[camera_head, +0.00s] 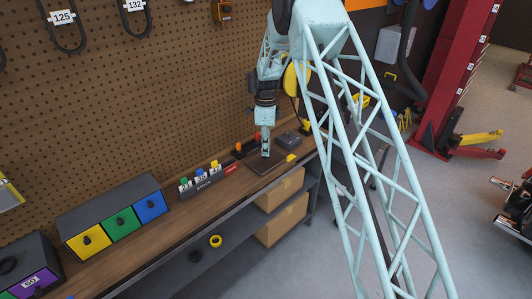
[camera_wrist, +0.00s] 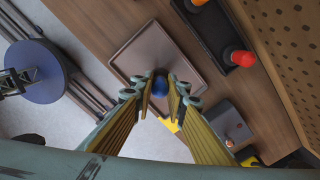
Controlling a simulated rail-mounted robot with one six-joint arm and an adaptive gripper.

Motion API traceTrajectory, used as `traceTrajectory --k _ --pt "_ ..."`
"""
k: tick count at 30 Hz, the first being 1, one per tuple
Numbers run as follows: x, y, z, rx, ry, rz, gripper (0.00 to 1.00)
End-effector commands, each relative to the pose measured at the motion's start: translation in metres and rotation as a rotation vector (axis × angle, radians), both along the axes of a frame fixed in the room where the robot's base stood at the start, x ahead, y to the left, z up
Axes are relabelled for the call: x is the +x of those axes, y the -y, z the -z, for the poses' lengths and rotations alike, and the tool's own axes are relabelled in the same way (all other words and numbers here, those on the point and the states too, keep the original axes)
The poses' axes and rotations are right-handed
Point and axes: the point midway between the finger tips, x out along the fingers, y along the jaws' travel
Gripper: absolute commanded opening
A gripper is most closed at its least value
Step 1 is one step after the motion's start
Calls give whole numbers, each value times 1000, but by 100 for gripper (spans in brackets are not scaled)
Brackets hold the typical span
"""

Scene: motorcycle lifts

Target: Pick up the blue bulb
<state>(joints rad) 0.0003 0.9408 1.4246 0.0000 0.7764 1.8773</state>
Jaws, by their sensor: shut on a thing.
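The blue bulb (camera_wrist: 160,87) shows in the wrist view between the two fingertips of my gripper (camera_wrist: 160,92), which is shut on it. Only its rounded blue top shows, and its lower part is hidden. A brown tray (camera_wrist: 145,50) lies on the bench below it. In the head view my gripper (camera_head: 266,148) is low over the same tray (camera_head: 262,169), and the bulb cannot be made out there. I cannot tell whether the bulb touches the tray.
A dark holder (camera_wrist: 215,30) with a red bulb (camera_wrist: 240,57) and an orange bulb stands beside the tray. A grey box (camera_wrist: 225,125) is close by. The pegboard wall (camera_head: 160,90) rises behind the bench. Yellow, green and blue drawers (camera_head: 118,222) stand farther left.

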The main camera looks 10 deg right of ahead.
Motion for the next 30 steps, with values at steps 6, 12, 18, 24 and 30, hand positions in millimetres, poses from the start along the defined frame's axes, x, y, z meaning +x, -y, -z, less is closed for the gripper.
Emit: traceTrajectory --k 6,12,18,24,30 --pt "-9 -5 -9 0 0 -1 3" --pt "-28 -14 -11 0 0 -1 3" --pt "-59 -28 -14 0 -1 -2 3" --pt "-92 -43 -17 0 0 -1 3" --pt "-119 -56 -19 0 0 -1 3"
